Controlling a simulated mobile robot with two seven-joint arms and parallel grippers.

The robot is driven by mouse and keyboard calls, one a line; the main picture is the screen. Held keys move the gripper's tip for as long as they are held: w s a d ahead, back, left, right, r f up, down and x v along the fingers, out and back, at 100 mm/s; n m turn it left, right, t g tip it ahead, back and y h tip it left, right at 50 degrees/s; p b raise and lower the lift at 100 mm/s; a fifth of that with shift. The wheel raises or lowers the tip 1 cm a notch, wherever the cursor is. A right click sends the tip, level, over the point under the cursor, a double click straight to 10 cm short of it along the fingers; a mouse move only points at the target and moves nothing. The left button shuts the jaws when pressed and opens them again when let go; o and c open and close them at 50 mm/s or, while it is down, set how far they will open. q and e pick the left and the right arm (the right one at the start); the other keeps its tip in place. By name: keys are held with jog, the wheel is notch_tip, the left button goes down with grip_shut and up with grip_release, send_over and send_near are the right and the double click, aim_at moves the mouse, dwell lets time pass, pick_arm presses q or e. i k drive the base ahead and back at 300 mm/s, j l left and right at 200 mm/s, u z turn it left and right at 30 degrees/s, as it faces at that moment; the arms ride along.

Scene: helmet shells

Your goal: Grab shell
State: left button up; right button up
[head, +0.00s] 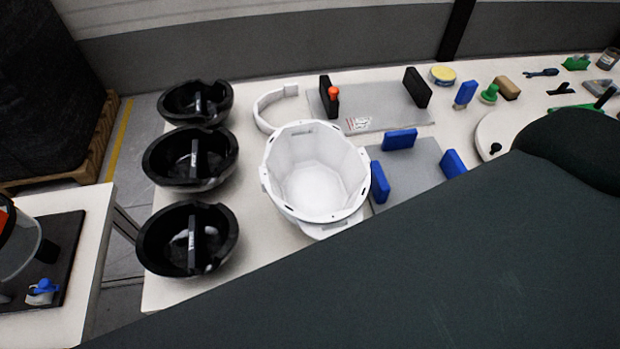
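Three black helmet shells lie open side up in a column along the left part of the white table. The far shell (176,104) is at the back, the middle shell (168,160) is in front of it, and the near shell (160,241) is closest. Each has a dark strap or bar across its inside. A white faceted shell-like bowl (312,185) stands open side up to their right. Neither gripper shows in the head view. A large dark surface, perhaps my own arm, hides the lower right.
A white curved band (265,108) lies behind the bowl. Grey plates with black blocks (417,88) and blue blocks (400,139) are to the right. Small tools and a yellow-lidded tin (443,75) lie farther right. A second table (90,240) stands left across a gap.

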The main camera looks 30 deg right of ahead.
aim_at(315, 177)
jog(key=k+l+z, duration=0.15)
jog(key=z, duration=0.6)
